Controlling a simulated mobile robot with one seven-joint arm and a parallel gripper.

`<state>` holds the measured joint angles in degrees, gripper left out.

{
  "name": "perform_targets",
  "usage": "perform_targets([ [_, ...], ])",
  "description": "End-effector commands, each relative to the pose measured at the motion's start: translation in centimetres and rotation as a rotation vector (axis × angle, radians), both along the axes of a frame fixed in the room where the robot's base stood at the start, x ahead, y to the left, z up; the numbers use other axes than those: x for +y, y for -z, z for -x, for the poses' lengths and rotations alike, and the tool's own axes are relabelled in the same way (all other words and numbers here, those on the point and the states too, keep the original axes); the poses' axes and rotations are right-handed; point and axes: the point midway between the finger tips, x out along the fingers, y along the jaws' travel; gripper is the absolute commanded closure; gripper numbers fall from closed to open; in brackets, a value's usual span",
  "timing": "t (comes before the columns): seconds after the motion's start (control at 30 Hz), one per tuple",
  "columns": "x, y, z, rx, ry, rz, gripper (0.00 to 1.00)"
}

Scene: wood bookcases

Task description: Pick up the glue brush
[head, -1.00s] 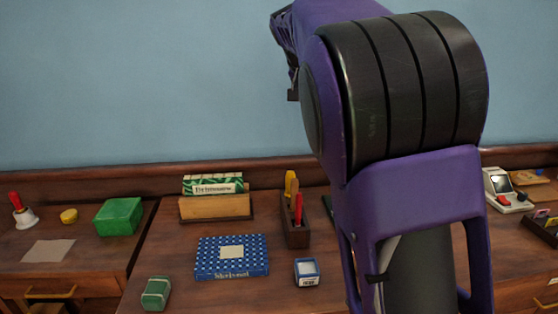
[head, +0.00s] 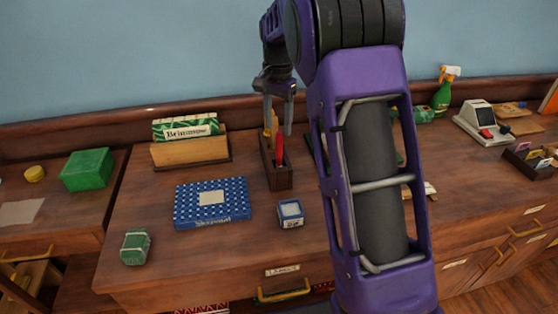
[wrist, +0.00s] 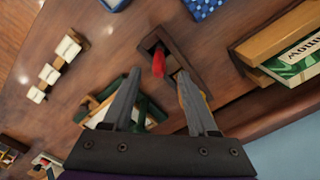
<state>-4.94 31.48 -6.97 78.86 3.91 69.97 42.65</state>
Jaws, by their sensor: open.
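A dark wooden holder (head: 278,180) stands on the desk with a red-handled tool (head: 280,149) and a yellow-handled tool (head: 274,124) upright in it. I cannot tell from the handles which is the glue brush. My gripper (head: 278,116) is open and empty, pointing down above the holder. In the wrist view, the red handle (wrist: 158,64) shows between the fingertips (wrist: 158,74), apart from them. The yellow handle is partly hidden by the right finger there. The tools' lower ends are hidden inside the holder.
A wooden box with green cards (head: 190,152) stands left of the holder. A blue patterned box (head: 212,214) and small blue-white box (head: 290,213) lie in front. A green tin (head: 135,246) sits front left. My arm hides part of the desk to the right.

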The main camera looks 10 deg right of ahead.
Motion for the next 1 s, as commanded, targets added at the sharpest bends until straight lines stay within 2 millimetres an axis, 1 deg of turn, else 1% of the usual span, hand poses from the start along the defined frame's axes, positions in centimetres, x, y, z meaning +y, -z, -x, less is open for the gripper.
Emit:
perform_targets([
  [0.03, 0.0, 0.9, 0.0, 0.001, 0.0, 0.0, 0.41],
  [0.1, 0.0, 1.7, 0.0, 0.001, 0.0, 0.0, 0.41],
  [0.37, -0.1, 3.1, 0.0, 0.0, 0.0, 0.0, 0.41],
  [0.63, -0.3, 7.0, -0.1, 0.001, 0.0, 0.001, 0.41],
  [0.73, -0.3, 7.5, -0.1, -0.001, 0.0, 0.001, 0.41],
  [0.9, -0.3, 7.4, -0.1, -0.001, 0.0, 0.001, 0.41],
  [0.97, -0.3, 7.4, -0.1, -0.001, 0.0, 0.001, 0.52],
  [1.0, -0.3, 7.4, -0.1, -0.001, 0.0, 0.001, 0.59],
])
